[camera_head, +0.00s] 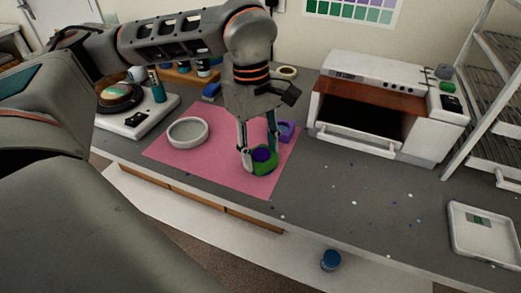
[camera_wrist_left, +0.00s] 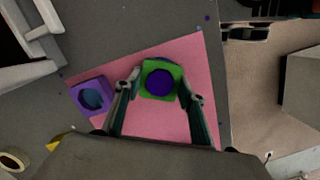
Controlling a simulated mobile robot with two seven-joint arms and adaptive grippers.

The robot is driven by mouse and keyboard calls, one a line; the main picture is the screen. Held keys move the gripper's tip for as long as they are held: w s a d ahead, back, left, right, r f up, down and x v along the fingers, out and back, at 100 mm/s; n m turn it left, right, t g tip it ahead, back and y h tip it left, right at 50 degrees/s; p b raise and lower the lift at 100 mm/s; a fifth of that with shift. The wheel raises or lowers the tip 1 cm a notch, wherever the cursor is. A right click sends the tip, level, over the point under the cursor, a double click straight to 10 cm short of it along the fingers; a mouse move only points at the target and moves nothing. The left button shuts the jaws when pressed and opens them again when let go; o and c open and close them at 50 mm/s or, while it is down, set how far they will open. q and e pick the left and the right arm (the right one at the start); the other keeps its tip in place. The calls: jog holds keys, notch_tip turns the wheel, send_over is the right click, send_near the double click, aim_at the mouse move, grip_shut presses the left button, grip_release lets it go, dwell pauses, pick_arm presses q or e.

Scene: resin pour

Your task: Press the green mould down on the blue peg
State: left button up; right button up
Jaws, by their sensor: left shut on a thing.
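The green mould (camera_head: 266,168) sits low over the front right part of the pink mat (camera_head: 225,165). It is blocky, with a round dark blue-purple middle. My left gripper (camera_head: 260,156) reaches down from above with a finger on each side and is shut on it. In the left wrist view the green mould (camera_wrist_left: 177,73) is between the two fingertips (camera_wrist_left: 165,86). A blue edge shows just past its far side; I cannot tell whether this is the blue peg, nor how far the mould is down on it. My right gripper is not in view.
A purple mould (camera_head: 286,131) with blue inside is at the mat's right edge. A pale round dish (camera_head: 187,132) stands on the mat's left. A white oven (camera_head: 370,110) is at right, a white tray (camera_head: 484,234) at far right, and a blue jar (camera_head: 330,260) in front.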

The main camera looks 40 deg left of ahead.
pick_arm(q)
jog(key=shift+f, duration=0.15)
dwell(0.7)
jog(key=o, duration=1.1)
jog(key=o, duration=0.5)
jog(key=shift+o, duration=0.2)
